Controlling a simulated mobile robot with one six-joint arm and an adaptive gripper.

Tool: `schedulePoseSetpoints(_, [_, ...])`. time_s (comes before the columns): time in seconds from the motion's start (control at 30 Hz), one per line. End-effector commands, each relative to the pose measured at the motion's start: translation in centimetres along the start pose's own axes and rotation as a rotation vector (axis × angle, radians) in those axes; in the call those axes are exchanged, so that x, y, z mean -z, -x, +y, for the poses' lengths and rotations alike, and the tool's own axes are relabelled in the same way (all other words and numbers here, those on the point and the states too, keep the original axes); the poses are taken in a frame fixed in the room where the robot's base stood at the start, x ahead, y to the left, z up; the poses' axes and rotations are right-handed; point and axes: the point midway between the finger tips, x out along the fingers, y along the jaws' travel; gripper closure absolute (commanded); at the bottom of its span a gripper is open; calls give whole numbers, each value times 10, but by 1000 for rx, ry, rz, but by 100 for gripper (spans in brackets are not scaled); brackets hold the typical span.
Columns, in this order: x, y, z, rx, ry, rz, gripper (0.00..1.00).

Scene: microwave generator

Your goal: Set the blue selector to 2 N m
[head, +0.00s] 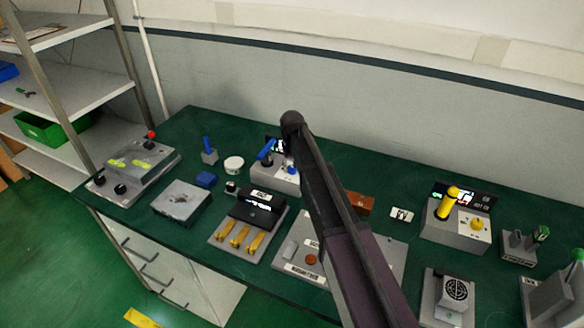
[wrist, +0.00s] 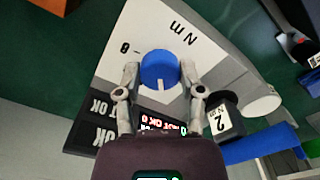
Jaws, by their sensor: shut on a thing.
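The blue selector (wrist: 159,68) is a round knob on a pale panel, in the middle of the wrist view. My gripper (wrist: 160,72) has one finger on each side of it and is shut on it. A white line on the knob points toward the bottom of the wrist view. The panel (wrist: 225,65) carries the print "N m" and another mark that I cannot read for sure. In the head view, the selector (head: 291,169) shows as a small blue patch on its grey unit (head: 270,180), beside my arm. My gripper is mostly hidden there.
A lit display (wrist: 160,125) sits below the selector in the wrist view. A white round container (head: 233,164) stands left of the unit on the green bench.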

Motion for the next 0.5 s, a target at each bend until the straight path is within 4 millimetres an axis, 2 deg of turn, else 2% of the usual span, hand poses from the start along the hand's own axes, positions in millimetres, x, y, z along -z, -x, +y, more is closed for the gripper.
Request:
schedulePoseSetpoints(0.47, [-1, 0, 1, -2, 25, -1, 97])
schedulePoseSetpoints(0.5, [-1, 0, 1, -2, 25, -1, 44])
